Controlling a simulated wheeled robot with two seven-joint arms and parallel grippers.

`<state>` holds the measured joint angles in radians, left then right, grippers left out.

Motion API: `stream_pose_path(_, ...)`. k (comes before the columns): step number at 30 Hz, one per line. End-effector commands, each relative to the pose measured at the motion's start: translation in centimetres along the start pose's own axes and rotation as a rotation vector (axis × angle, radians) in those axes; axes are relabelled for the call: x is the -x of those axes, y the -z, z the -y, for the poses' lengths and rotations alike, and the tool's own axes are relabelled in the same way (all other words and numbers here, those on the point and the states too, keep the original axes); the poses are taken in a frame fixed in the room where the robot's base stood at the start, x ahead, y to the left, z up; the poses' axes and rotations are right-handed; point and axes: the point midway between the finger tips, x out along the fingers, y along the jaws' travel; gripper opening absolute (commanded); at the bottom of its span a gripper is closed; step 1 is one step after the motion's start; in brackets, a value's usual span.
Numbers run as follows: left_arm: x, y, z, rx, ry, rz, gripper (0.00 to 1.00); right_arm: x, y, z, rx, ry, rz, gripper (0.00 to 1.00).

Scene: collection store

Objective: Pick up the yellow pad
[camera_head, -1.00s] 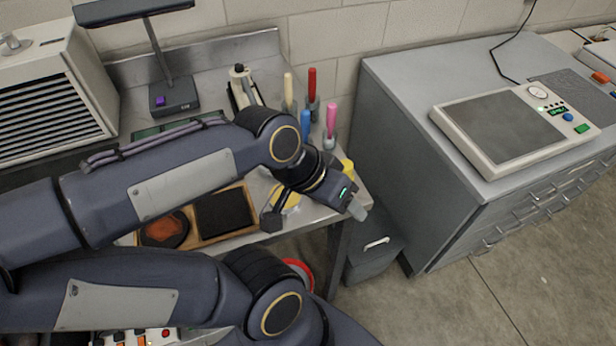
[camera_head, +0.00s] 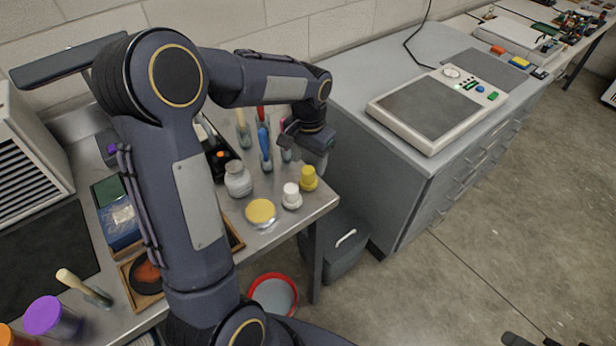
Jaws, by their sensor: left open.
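The yellow pad (camera_head: 260,211) is a round, flat yellow disc, seemingly in a shallow clear dish, near the front right part of the metal bench (camera_head: 275,238). My left gripper (camera_head: 303,152) hangs behind and to the right of the pad, above the bench's back right edge. It is open, clear of the pad, with its far finger partly hidden by the hand. My left arm crosses the bench and hides part of it. My right gripper is out of the picture.
A white-capped bottle (camera_head: 291,196) and a yellow-capped bottle (camera_head: 308,178) stand right of the pad. A grey jar (camera_head: 238,180) stands behind it. Coloured-handled tools (camera_head: 264,145) stand upright near the gripper. A grey cabinet (camera_head: 400,190) stands to the right.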

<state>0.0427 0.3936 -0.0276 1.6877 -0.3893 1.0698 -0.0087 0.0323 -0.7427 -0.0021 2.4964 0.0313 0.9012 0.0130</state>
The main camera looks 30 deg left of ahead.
Motion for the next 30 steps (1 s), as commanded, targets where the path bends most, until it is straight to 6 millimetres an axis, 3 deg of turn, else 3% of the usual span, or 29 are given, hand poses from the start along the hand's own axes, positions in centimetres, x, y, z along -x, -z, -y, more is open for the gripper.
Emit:
stream_pose_path(9,-4.2,-0.4,-0.2,0.0,-0.001,0.003,0.55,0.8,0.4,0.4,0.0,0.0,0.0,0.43)
stream_pose_path(17,-4.7,-0.3,-0.2,0.0,0.0,-0.001,0.55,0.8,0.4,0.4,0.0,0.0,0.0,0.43)
stream_pose_path(25,-4.6,-0.3,-0.2,0.001,0.0,-0.001,0.24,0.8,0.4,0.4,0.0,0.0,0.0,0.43)
stream_pose_path(30,-4.6,-0.3,-0.2,0.001,-0.001,-0.001,0.22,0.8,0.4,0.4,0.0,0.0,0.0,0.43)
